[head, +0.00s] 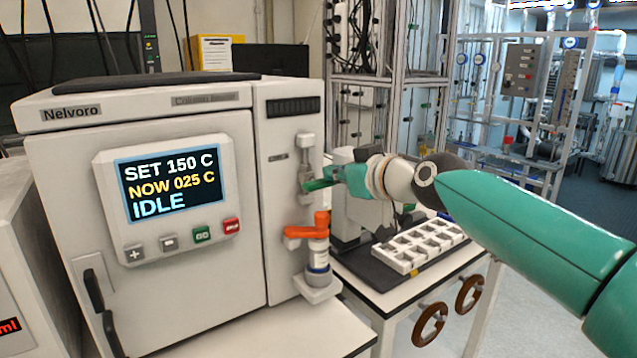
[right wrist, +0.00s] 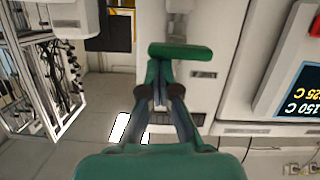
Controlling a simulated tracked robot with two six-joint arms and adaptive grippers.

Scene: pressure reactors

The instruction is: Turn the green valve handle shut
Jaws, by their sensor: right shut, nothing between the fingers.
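The green valve handle (head: 318,184) is on a valve on the right side of the front of the white Nelvoro unit. In the right wrist view the green handle (right wrist: 185,51) lies crosswise to the pale vertical fitting behind it. My right gripper (head: 343,177) reaches in from the right, with its tips at the handle's right end in the head view. In the right wrist view my right gripper (right wrist: 159,72) is shut and empty, its tips right beside one end of the handle. I cannot tell whether they touch. My left gripper is not in view.
An orange valve handle (head: 306,232) sits just below, above a small labelled bottle (head: 318,256). The unit's display (head: 172,182) reads SET 150 C, NOW 025 C, IDLE. A white rack (head: 402,262) with compartments stands on the table at right, below my right arm.

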